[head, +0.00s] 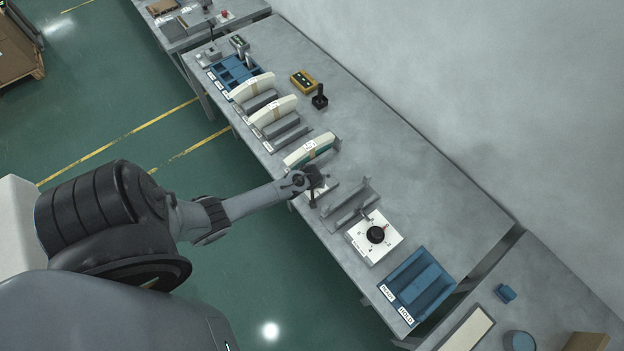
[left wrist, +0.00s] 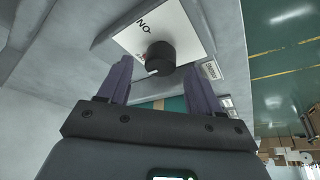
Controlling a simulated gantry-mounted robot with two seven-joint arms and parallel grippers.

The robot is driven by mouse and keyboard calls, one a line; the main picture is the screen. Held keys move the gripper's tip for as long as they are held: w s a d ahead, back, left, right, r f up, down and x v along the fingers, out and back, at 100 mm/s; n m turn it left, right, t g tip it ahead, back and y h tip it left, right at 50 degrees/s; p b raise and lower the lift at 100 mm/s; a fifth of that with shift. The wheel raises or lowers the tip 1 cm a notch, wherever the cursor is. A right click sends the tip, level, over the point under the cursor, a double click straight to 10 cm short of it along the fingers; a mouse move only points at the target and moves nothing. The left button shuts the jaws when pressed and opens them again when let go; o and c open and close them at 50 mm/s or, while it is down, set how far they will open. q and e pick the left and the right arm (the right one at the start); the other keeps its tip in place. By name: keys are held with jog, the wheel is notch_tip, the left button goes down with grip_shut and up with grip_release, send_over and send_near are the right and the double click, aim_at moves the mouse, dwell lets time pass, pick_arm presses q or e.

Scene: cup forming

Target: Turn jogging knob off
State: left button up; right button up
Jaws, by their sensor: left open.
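A black round knob (left wrist: 160,57) with a small white mark on its side sits on a white plate (left wrist: 186,28) in the left wrist view. Lettering reading ON, upside down, shows on the plate. My left gripper (left wrist: 158,66) is open, its two dark fingers on either side of the knob in that picture. I cannot tell whether the fingers reach around the knob or stay above it. In the head view my left gripper (head: 314,184) is over the bench, covering most of a small white plate (head: 327,190). My right gripper is not in view.
On the grey bench, a grey bracket (head: 350,204) and a white plate with a black dial (head: 376,234) lie right of the gripper. A blue labelled tray (head: 432,291) stands farther right. Cream curved pieces (head: 311,149) stand left. The bench's wall side is mostly clear.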

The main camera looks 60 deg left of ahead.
pick_arm(q)
jog(key=v, duration=0.9)
jog(key=shift+r+p, duration=0.2)
jog(key=shift+p, duration=0.15)
